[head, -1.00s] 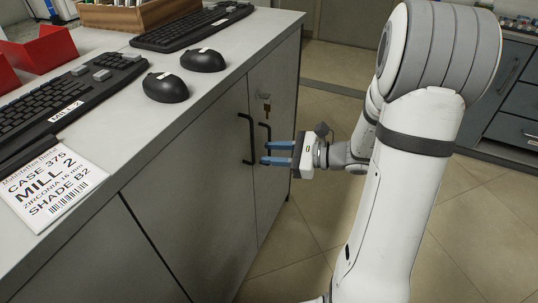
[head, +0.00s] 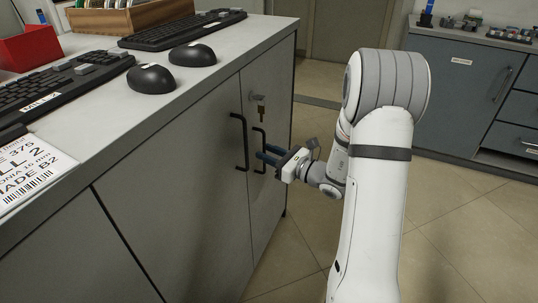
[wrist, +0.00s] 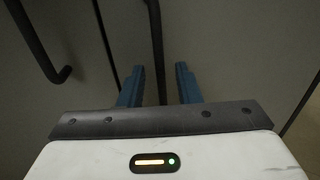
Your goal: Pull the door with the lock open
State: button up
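The door with the lock (head: 268,204) is the narrow grey right-hand door of the cabinet. It looks closed, flush with its neighbour. In the wrist view the handle (wrist: 156,40) runs down between the two fingers (wrist: 160,84), with a visible gap on each side. The gripper is open around it. The handle's lower end is hidden behind my gripper.
The left door (head: 185,195) has its own black handle (head: 239,142), close to my fingers; it also shows in the wrist view (wrist: 35,42). The counter above carries keyboards and mice (head: 152,78). Tiled floor (head: 460,220) is open to the right, before a dark cabinet (head: 455,95).

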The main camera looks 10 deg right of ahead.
grip_shut()
dwell(0.3)
dwell(0.4)
